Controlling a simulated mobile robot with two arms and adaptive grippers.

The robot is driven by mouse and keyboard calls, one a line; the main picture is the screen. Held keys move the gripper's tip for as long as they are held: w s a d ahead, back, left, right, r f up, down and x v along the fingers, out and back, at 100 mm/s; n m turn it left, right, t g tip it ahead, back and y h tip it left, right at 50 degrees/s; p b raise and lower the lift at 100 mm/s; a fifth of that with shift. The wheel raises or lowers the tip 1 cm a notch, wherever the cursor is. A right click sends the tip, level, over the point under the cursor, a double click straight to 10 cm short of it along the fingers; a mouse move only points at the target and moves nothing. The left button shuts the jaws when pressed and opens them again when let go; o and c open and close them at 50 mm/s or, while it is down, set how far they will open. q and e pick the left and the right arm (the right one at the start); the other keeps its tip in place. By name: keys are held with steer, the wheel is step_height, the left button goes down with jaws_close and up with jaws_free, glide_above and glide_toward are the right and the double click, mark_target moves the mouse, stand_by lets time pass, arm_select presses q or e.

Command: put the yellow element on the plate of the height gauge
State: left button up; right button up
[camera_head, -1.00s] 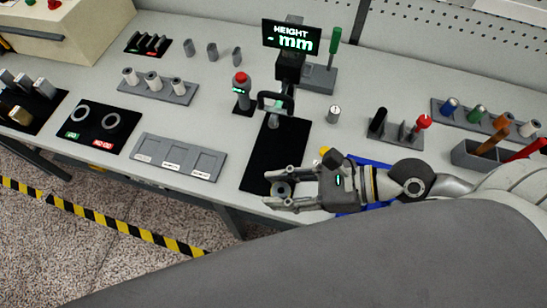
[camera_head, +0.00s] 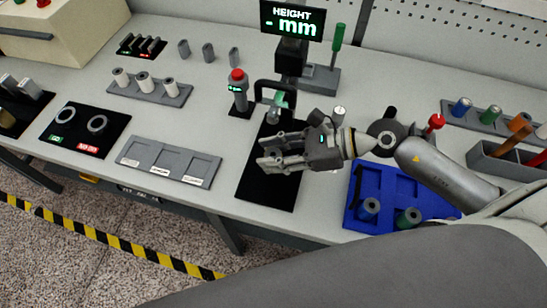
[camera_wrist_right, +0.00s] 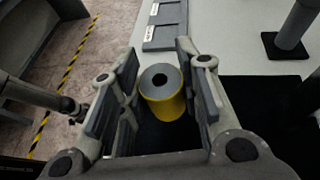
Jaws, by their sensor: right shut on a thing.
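The yellow element (camera_wrist_right: 165,105) is a cylinder with a grey top and a dark hole. In the right wrist view it stands between the two fingers of my right gripper (camera_wrist_right: 160,92), which is shut on it. In the head view my right gripper (camera_head: 266,154) is over the black base (camera_head: 262,192) of the height gauge (camera_head: 290,57), in front of its probe, and hides the element. The gauge display (camera_head: 292,22) reads "HEIGHT - mm". The gauge's measuring spot is partly hidden behind my gripper.
A blue tray (camera_head: 371,180) holding a blue and a green cylinder lies right of the gauge. A red-topped post (camera_head: 239,90) stands close left of it. A grey three-slot tray (camera_head: 169,160) lies to the left. Grey bins and coloured tools are at the right.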

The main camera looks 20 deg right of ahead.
steer(key=shift+w+f, duration=0.4)
steer(key=f, duration=0.1)
steer(key=f+p, duration=0.1)
steer(key=f, duration=0.1)
steer(key=shift+w+d, duration=0.1)
steer(key=shift+w, duration=0.1)
steer(key=shift+f, duration=0.35)
steer(key=shift+f, duration=0.15)
steer(key=o, duration=1)
